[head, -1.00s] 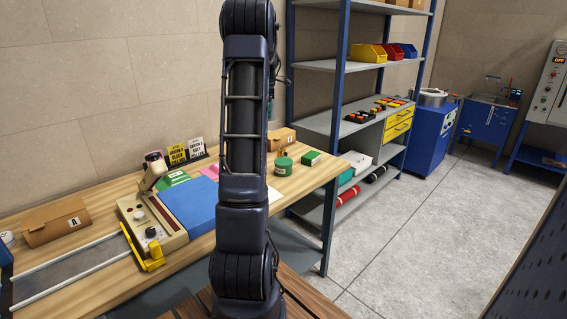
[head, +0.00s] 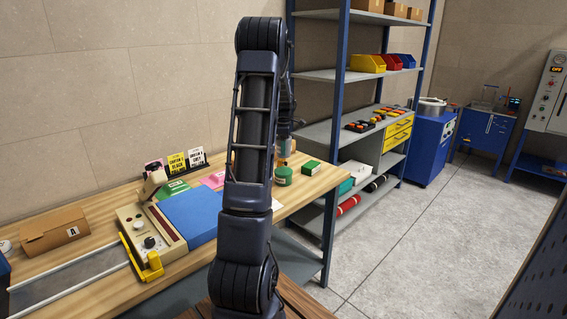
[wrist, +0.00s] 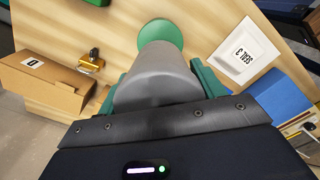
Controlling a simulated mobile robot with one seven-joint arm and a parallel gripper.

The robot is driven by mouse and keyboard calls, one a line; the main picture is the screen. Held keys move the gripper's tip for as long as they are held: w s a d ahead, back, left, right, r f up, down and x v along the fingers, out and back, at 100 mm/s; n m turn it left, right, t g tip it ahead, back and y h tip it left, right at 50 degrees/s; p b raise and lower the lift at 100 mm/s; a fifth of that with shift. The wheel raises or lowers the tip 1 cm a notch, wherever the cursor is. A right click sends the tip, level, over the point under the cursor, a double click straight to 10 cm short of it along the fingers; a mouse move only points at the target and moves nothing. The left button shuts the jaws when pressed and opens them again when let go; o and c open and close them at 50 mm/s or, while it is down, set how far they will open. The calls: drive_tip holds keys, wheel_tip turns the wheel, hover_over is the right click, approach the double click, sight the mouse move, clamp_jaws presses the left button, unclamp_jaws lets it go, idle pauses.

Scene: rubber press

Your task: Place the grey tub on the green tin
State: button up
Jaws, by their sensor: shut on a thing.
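The grey tub (wrist: 155,80) is between the green fingers of my gripper (wrist: 163,82) in the wrist view, and the gripper is shut on it. The green tin (wrist: 160,33) shows as a round green top just beyond the tub, which hides part of it. The tin (head: 283,175) also stands on the wooden table in the head view, right of my arm. I cannot tell how high the tub is above the tin.
A small green box (head: 311,167) stands near the tin. A blue block (head: 190,214) and shelving (head: 330,75) are nearby.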

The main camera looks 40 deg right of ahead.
drive_tip(key=shift+f, duration=3.85)
drive_tip(key=shift+f, duration=0.1)
drive_tip(key=o, duration=1.2)
drive_tip(key=shift+o, duration=0.2)
